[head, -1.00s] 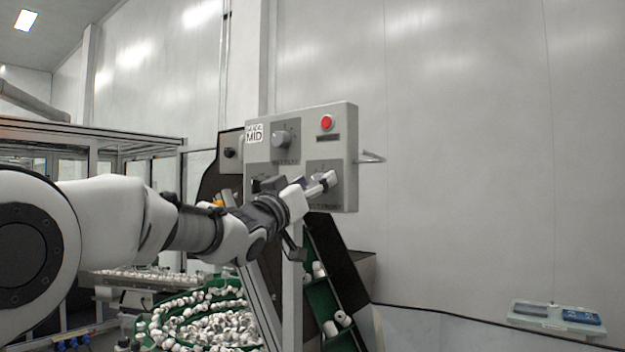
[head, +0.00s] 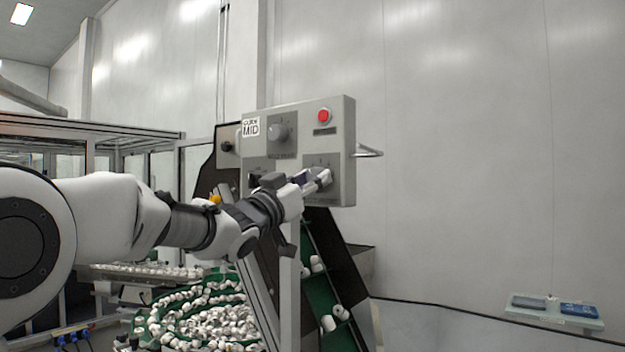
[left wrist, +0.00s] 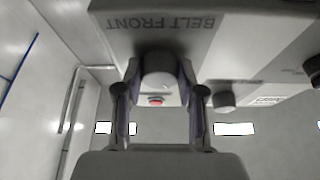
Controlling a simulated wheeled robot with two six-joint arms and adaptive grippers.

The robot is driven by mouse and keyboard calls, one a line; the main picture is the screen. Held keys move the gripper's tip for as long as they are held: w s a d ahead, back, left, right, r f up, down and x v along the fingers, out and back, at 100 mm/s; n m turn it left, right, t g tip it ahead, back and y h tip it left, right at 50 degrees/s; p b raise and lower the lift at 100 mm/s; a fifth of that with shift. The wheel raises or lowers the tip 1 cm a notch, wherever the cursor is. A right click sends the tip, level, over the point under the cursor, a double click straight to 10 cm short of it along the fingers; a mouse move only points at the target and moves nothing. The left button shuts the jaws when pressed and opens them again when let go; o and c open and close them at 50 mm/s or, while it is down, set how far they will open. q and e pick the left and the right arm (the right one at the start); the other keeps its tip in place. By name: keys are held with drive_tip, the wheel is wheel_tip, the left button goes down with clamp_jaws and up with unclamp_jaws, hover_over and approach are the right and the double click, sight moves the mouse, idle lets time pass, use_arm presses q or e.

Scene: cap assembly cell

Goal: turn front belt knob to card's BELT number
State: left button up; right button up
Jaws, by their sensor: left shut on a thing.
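The front belt knob (left wrist: 158,68) is a grey round knob on the control panel (head: 346,150), above the "BELT FRONT" label, which appears upside down in the left wrist view. My left gripper (left wrist: 158,88) is shut on this knob, one finger on each side. In the head view my left gripper (head: 318,178) reaches the panel's lower right and hides most of the knob. A white card (head: 250,127) at the panel's upper left reads "MID" on its lower line; I see no BELT number on it. My right gripper is in neither view.
Another grey knob (head: 278,131) sits at the panel's upper middle, with a red button (head: 323,116) to its right. A metal bar (head: 368,152) sticks out at the panel's right. Below are a green chute (head: 320,292) and a bowl of white caps (head: 205,315).

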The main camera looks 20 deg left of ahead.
use_arm(q)
drive_tip(key=m+h, duration=0.1)
drive_tip(key=m, duration=0.1)
drive_tip(key=m+g+h+p, duration=0.1)
drive_tip(key=m, duration=0.2)
drive_tip(key=shift+a+r, duration=0.1)
drive_tip(key=shift+r, duration=0.1)
drive_tip(key=m+g+h+p, duration=0.1)
drive_tip(key=m, duration=0.1)
drive_tip(key=m+g+h+p, duration=0.1)
drive_tip(key=m, duration=0.2)
drive_tip(key=m+g+p, duration=0.1)
drive_tip(key=m, duration=0.1)
drive_tip(key=m+g+p, duration=0.1)
drive_tip(key=m, duration=0.1)
drive_tip(key=shift+a+r+m+h+p, duration=0.1)
drive_tip(key=shift+m+h+p, duration=0.2)
drive_tip(key=shift+h, duration=0.1)
drive_tip(key=shift+f+m+g+p, duration=0.2)
drive_tip(key=shift+m+g+p, duration=0.65)
drive_tip(key=shift+m, duration=0.85)
drive_tip(key=shift+w+f, duration=0.1)
drive_tip(key=o, duration=0.9)
drive_tip(key=shift+o, duration=1.2)
drive_tip(key=shift+s+r, duration=0.2)
drive_tip(key=shift+s, duration=0.05)
